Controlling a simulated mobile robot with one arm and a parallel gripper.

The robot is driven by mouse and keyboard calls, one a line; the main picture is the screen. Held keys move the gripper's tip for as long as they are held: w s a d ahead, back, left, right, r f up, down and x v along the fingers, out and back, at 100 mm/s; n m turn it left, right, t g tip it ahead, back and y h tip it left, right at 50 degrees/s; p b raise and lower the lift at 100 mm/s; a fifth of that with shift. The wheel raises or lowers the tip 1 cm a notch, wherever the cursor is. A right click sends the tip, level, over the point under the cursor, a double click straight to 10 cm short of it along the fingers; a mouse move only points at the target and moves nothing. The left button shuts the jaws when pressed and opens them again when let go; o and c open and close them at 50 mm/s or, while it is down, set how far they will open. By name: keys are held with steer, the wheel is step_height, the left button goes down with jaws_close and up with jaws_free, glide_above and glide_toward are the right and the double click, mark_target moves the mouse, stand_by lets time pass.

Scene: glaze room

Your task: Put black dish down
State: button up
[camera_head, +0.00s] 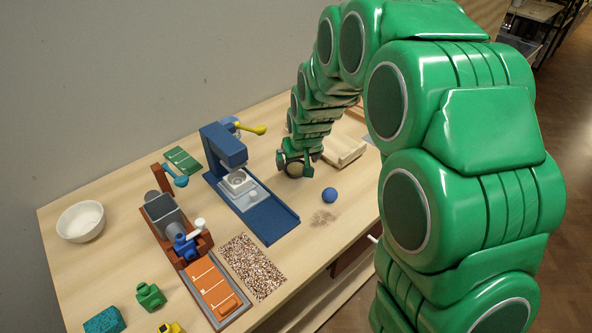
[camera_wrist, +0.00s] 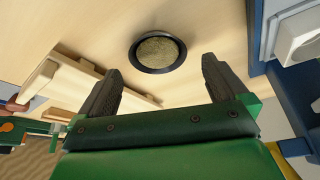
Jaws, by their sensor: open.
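The black dish (camera_wrist: 158,50) is round, with a dark rim and a speckled tan inside. In the wrist view it rests on the wooden table, just beyond and between my fingertips, with its inside facing me. My gripper (camera_wrist: 159,68) is open, with one dark finger on each side and nothing held between them. In the head view my gripper (camera_head: 295,164) is low over the table, to the right of the blue machine. The dish is largely covered by it there, and I cannot tell whether a finger touches the rim.
The blue machine (camera_head: 236,180) stands left of my gripper, and a blue ball (camera_head: 329,195) lies in front. A pale wooden tray (camera_head: 343,151) is close on the right. A white bowl (camera_head: 80,222) and a speckled mat (camera_head: 252,266) are farther left and nearer.

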mark_target(296, 168)
steer(key=shift+x, duration=2.1)
steer(key=shift+d, duration=0.1)
steer(key=shift+c, duration=0.2)
steer(key=c, duration=1.1)
